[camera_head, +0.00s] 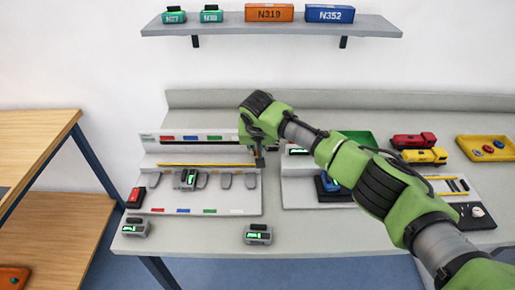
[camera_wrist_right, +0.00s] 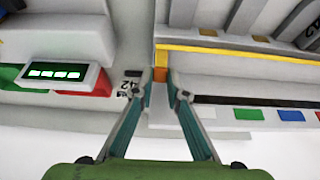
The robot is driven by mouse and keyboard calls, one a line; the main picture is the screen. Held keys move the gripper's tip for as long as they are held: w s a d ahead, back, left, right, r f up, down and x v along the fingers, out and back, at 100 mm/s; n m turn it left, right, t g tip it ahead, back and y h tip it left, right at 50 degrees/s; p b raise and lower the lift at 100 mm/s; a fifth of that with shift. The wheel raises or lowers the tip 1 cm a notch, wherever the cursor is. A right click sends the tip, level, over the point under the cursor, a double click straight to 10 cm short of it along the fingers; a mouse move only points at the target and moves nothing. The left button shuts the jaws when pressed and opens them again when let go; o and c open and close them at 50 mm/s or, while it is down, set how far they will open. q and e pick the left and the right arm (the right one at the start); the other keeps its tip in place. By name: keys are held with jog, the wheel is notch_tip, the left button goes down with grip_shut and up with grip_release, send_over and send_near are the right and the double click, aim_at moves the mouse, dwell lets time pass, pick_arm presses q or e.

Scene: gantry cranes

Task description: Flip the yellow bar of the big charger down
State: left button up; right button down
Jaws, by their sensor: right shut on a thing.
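The big charger (camera_head: 235,203) is the grey stepped unit on the left of the bench. Its yellow bar (camera_head: 195,165) runs across it, above a row of grey slots and a battery-like device (camera_head: 188,179). My right gripper (camera_head: 259,160) is at the bar's right end. In the right wrist view the yellow bar (camera_wrist_right: 235,52) ends in an orange tab (camera_wrist_right: 161,75). My right gripper (camera_wrist_right: 160,84) has its fingertips on either side of this tab and is shut on it. My left gripper is not in view.
A second grey charger (camera_head: 300,190) stands just right of the big one, partly behind my right arm. Two grey devices (camera_head: 135,227) (camera_head: 258,234) with green displays lie at the front edge. A red button box (camera_head: 136,197) is at the left. Toy trucks (camera_head: 425,156) and a yellow tray (camera_head: 488,148) are at right.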

jog(key=shift+s+r+t+p, duration=0.15)
jog(key=shift+s+t+p, duration=0.2)
jog(key=shift+p, duration=0.3)
jog(key=shift+s+t+p, duration=0.3)
jog(key=shift+t+p, duration=0.25)
jog(key=shift+t, duration=0.2)
jog(key=shift+s+t, duration=0.2)
jog(key=shift+t, duration=0.2)
jog(key=shift+s+a+f+t, duration=0.1)
jog(key=shift+s+f+t, duration=0.15)
jog(key=shift+t, duration=0.25)
jog(key=t+b, duration=0.2)
jog(key=b, duration=0.1)
jog(key=s+t+b, duration=0.1)
jog(key=t+b, duration=0.1)
jog(key=b, duration=0.2)
jog(key=s+t+b, duration=0.1)
jog(key=t+b, duration=0.1)
jog(key=b, duration=0.2)
jog(key=shift+f, duration=0.25)
jog(key=shift+s+r+t+b, duration=0.15)
jog(key=shift+r+t+b, duration=0.15)
jog(key=shift+b, duration=0.5)
